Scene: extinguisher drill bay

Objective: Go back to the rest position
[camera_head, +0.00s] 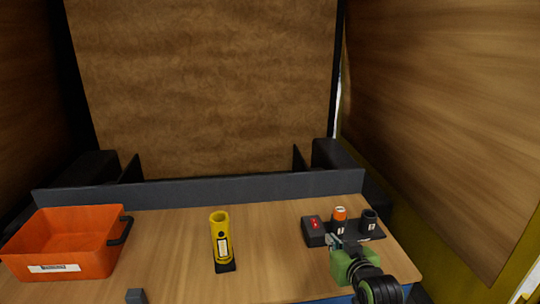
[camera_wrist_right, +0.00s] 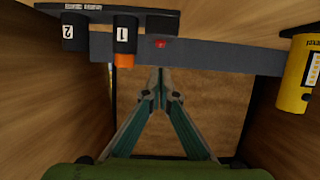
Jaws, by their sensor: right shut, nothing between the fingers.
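My right gripper (camera_head: 333,240) is at the right of the table, low in the head view, with its green body and black wrist. In the right wrist view its fingers (camera_wrist_right: 161,88) meet at the tips with nothing between them. It is close in front of a black holder (camera_head: 368,236) with two round sockets. An orange-topped cylinder (camera_head: 340,213) stands in the socket marked 1 (camera_wrist_right: 125,36). The socket marked 2 (camera_wrist_right: 75,32) shows no orange part.
A black box with a red switch (camera_head: 314,230) is left of the holder. A yellow cylinder (camera_head: 220,239) stands upright in a black base mid-table. An orange bin (camera_head: 65,245) is at the left. A grey rail (camera_head: 200,191) closes the back.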

